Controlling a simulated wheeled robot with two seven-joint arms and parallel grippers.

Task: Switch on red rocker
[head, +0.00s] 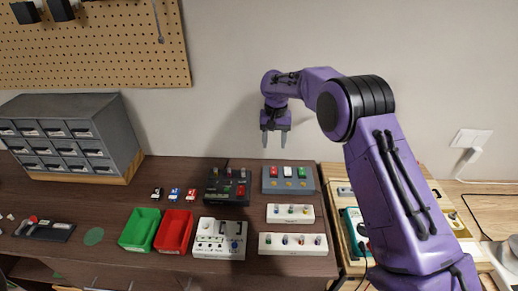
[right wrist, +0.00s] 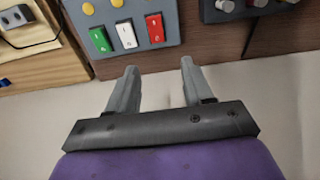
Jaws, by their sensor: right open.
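The red rocker (head: 272,170) is the left one of three rockers on a grey panel (head: 267,187), beside a white rocker (head: 287,171) and a green rocker (head: 302,172). In the right wrist view the red rocker (right wrist: 155,28) is right of the white one (right wrist: 126,35) and the green one (right wrist: 100,40). My right gripper (head: 274,143) is open and empty, pointing down above the far side of the panel. Its two fingers (right wrist: 159,66) stand apart, with nothing between them. I cannot tell which way the red rocker is tilted. My left gripper is out of view.
A black control box (head: 228,187) stands left of the panel. White strips with knobs (head: 290,213) lie in front of it. Green (head: 139,229) and red (head: 174,231) bins stand front left. The wall (head: 225,90) is close behind the gripper.

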